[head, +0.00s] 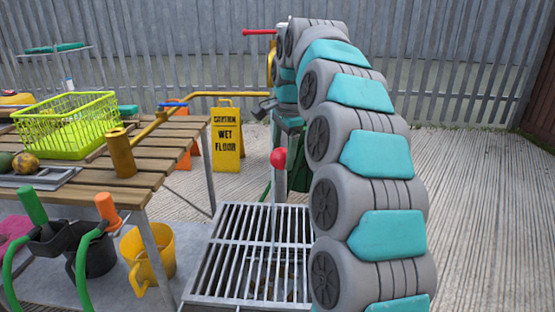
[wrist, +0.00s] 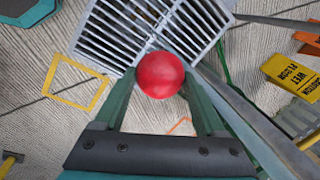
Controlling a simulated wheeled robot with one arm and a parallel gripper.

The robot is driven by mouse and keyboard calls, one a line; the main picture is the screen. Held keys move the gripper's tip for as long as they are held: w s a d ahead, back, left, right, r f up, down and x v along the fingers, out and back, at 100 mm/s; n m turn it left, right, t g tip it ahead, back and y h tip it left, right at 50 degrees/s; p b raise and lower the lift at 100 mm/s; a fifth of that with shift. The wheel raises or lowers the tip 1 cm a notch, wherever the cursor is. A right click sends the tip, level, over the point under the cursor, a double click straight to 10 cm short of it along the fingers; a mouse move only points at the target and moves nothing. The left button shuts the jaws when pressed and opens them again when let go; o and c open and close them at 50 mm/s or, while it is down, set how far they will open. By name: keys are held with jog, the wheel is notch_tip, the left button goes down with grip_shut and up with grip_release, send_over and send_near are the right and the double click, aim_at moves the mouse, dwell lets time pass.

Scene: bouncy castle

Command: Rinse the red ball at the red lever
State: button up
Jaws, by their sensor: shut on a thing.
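The red ball (head: 279,157) is held in the air by my gripper (head: 281,146), near the far end of the metal floor grate in the head view. In the wrist view the ball (wrist: 160,75) sits between the two green fingers of my gripper (wrist: 160,84), which is shut on it. A red lever (head: 259,32) sticks out to the left at the top, behind my arm; my arm hides what it is fixed to. A yellow pipe (head: 230,94) runs left from behind my arm to a blue end above the table.
The grate (head: 208,263) lies right of a slatted wooden table (head: 150,181) with a lime basket (head: 64,125) on it. A yellow wet-floor sign (head: 228,136) stands behind. Floor at the right is clear.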

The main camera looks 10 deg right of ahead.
jog(key=s+a+b, duration=0.2)
jog(key=s, duration=0.4)
jog(key=shift+a+b, duration=0.25)
jog(key=shift+b, duration=0.15)
jog(key=shift+f, duration=0.1)
dwell(1.1)
jog(key=s+a+r, duration=0.2)
jog(key=s+r, duration=0.2)
jog(key=shift+s, duration=0.25)
dwell(0.3)
dwell(0.3)
